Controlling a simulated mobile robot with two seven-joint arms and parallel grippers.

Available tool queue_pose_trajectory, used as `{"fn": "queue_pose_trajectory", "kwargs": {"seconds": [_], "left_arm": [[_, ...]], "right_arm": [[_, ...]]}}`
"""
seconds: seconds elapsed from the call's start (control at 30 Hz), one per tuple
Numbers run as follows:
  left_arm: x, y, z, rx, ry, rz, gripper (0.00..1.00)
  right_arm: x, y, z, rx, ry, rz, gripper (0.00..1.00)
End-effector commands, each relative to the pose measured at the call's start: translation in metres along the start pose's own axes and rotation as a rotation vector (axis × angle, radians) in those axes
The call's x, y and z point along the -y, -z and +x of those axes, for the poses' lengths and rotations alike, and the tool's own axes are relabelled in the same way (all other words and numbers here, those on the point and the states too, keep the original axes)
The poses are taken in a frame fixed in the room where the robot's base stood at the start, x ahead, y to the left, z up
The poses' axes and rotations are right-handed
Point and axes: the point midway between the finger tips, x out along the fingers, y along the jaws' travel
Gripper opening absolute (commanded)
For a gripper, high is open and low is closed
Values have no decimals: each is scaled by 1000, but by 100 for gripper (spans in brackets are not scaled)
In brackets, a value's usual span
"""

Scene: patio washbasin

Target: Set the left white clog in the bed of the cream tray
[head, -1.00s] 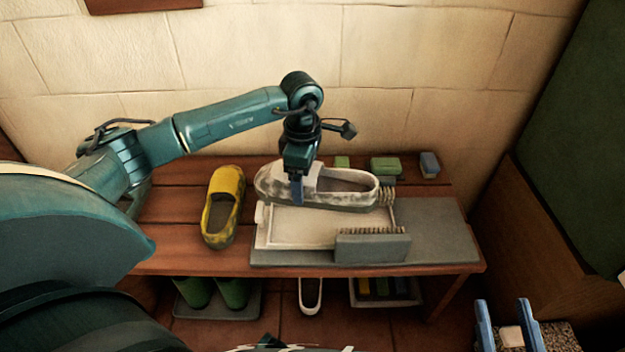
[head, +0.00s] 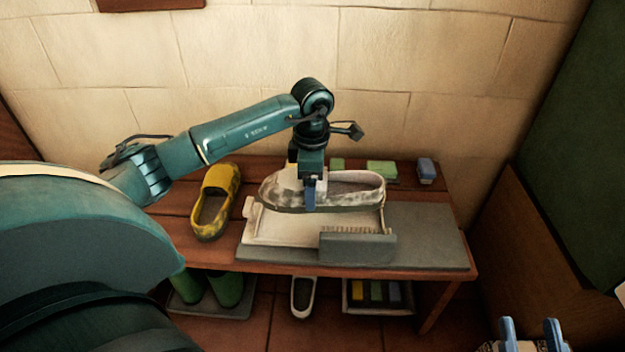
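A white clog (head: 350,189) with grey smudges is held level over the back part of the cream tray (head: 275,228), toe to the left. It covers the tray's far part, and I cannot tell whether it touches the tray. My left gripper (head: 310,190) is shut on the clog's near side wall; one blue finger shows outside, and the other is hidden. My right gripper (head: 530,330) is at the bottom right, its blue fingers apart, away from the bench. Another white shoe (head: 302,296) sits below the bench.
The tray is on a grey mat (head: 430,235) on the wooden bench (head: 180,200). A grey brush-like block (head: 357,248) stands at the tray's front right. A yellow clog (head: 215,205) is left. Green blocks (head: 381,171) and a blue-grey one (head: 426,170) are behind. Green boots (head: 228,288) stand below.

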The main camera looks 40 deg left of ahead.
Motion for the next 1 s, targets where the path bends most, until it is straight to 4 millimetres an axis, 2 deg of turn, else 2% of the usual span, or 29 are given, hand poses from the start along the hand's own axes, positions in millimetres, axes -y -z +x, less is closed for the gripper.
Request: {"fn": "queue_pose_trajectory", "kwargs": {"seconds": [0.03, 0.57, 1.0], "left_arm": [[0, 0, 8, 1, 0, 0, 55], [0, 0, 49, 1, 0, 1, 55], [0, 0, 81, 0, 0, 0, 55]], "right_arm": [[1, -4, 0, -5, 2, 9, 36], [2, -1, 3, -76, 18, 38, 36], [-7, 27, 15, -262, 31, -73, 36]]}}
